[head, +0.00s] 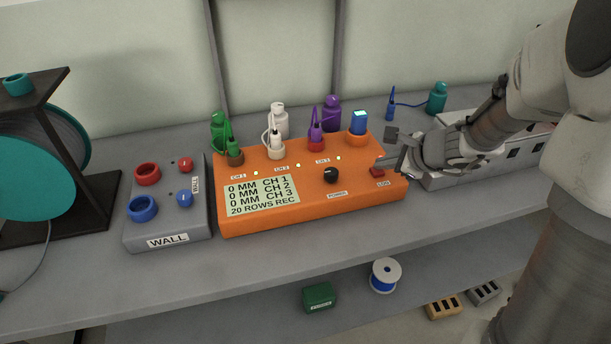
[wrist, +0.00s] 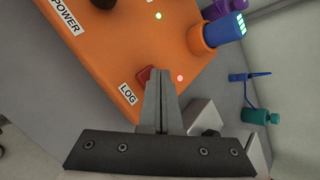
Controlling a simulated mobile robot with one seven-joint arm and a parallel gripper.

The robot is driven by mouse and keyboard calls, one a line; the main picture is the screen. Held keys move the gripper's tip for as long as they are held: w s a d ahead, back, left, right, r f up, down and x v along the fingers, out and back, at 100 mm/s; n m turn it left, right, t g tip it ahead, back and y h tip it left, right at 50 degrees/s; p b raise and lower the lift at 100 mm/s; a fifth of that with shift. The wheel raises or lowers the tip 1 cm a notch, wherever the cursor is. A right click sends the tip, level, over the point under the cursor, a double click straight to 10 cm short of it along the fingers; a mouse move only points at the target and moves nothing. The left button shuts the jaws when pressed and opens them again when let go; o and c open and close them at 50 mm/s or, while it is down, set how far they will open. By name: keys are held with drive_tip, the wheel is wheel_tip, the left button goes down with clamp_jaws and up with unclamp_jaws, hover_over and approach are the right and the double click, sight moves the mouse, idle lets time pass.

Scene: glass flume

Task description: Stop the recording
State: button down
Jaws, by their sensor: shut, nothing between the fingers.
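The orange recorder box (head: 300,190) sits on the grey bench. Its screen (head: 261,196) reads 0 MM for CH 1, CH 2 and CH 3, then 20 ROWS REC. A red button (head: 377,173) with a LOG label is at its right end; in the wrist view the red button (wrist: 143,76) is just left of my fingertips, partly covered. A small reddish light (wrist: 180,78) glows right of the fingertips. My gripper (head: 386,161) is shut and empty, fingers over that end of the box (wrist: 162,74). I cannot tell whether it touches the button.
A black POWER knob (head: 331,175) is left of the LOG button. Coloured plugs and a blue lit plug (head: 359,122) stand along the box's back edge. A grey WALL box (head: 167,217) is to the left. A grey block (head: 465,160) lies right, beneath my arm.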

sight(382, 173)
idle(0.4)
drive_tip(key=shift+r+p, duration=0.65)
drive_tip(key=shift+r, duration=0.2)
wheel_tip(382, 173, up, 6)
drive_tip(key=p, duration=0.5)
idle(0.5)
